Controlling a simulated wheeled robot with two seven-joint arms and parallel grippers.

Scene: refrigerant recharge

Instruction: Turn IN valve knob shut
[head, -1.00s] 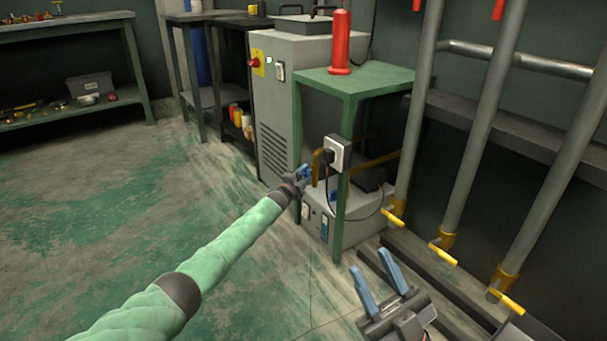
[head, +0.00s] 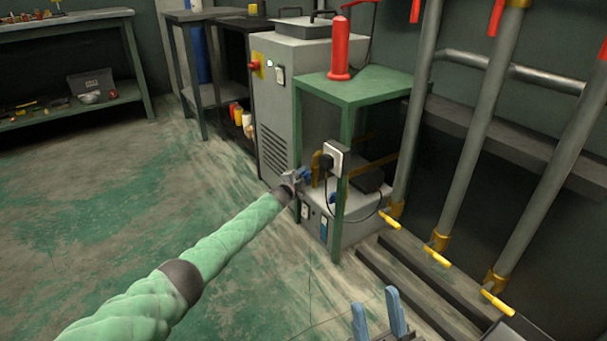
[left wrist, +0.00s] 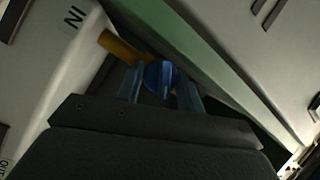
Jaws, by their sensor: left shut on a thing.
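The blue IN valve knob (left wrist: 160,77) sits at the end of a brass pipe (left wrist: 121,47) in the left wrist view, beside the "IN" lettering on a pale housing. My left gripper (left wrist: 158,88) is shut on the knob, one blue finger on each side of it. In the head view my left gripper (head: 298,178) is at the recovery machine (head: 318,222) under the green table, and the knob is mostly hidden there. My right gripper (head: 377,318) is open and empty at the bottom edge of the head view, away from the machine.
A green table (head: 362,84) with a red cylinder (head: 340,48) stands over the machine. A table leg (head: 340,215) and a socket box (head: 335,157) are close to my left gripper. Pipes with yellow valve handles (head: 437,257) stand to the right. The floor at left is clear.

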